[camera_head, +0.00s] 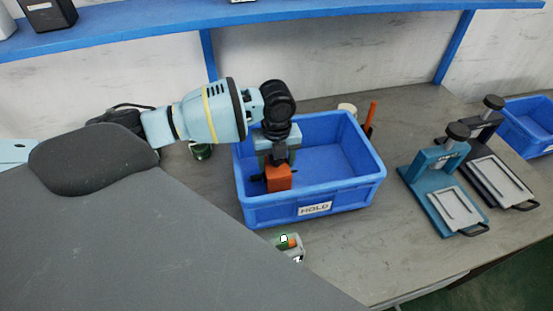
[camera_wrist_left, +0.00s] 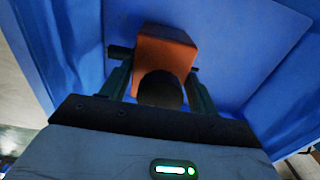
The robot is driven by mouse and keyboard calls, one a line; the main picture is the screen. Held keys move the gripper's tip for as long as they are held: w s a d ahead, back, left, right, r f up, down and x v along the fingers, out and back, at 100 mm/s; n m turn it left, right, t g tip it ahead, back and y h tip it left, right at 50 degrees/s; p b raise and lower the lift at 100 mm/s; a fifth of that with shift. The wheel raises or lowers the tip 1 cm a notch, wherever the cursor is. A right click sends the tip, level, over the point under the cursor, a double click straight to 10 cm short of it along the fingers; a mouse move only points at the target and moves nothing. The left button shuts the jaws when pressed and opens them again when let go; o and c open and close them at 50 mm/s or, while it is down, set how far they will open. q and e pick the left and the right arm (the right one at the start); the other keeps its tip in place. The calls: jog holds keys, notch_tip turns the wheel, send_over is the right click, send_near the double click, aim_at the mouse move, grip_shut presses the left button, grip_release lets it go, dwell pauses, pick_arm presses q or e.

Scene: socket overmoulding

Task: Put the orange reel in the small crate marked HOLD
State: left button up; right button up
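The small blue crate marked HOLD (camera_head: 258,213) stands on the grey bench, its white label facing the front. My left gripper (camera_head: 277,166) reaches down into the left part of this crate. It is shut on an orange, block-like piece, the orange reel (camera_head: 279,178), with one finger on each side. In the left wrist view the reel (camera_wrist_left: 165,52) sits between the dark fingers of the gripper (camera_wrist_left: 160,80), with the blue crate floor behind it. Whether the reel touches the floor cannot be told. My right gripper is not in view.
A teal press stand (camera_head: 436,184) and a dark one (camera_head: 494,172) stand right of the crate, with another blue crate (camera_head: 534,122) beyond. A green can (camera_head: 201,151) is at left. A small item (camera_head: 288,243) lies in front. A blue shelf (camera_head: 150,24) runs above.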

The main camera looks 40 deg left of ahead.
pick_arm(q)
jog(key=o, duration=0.4)
notch_tip(320, 180, up, 12)
jog(key=shift+r+p, duration=0.2)
jog(key=shift+p, duration=0.2)
dwell(0.3)
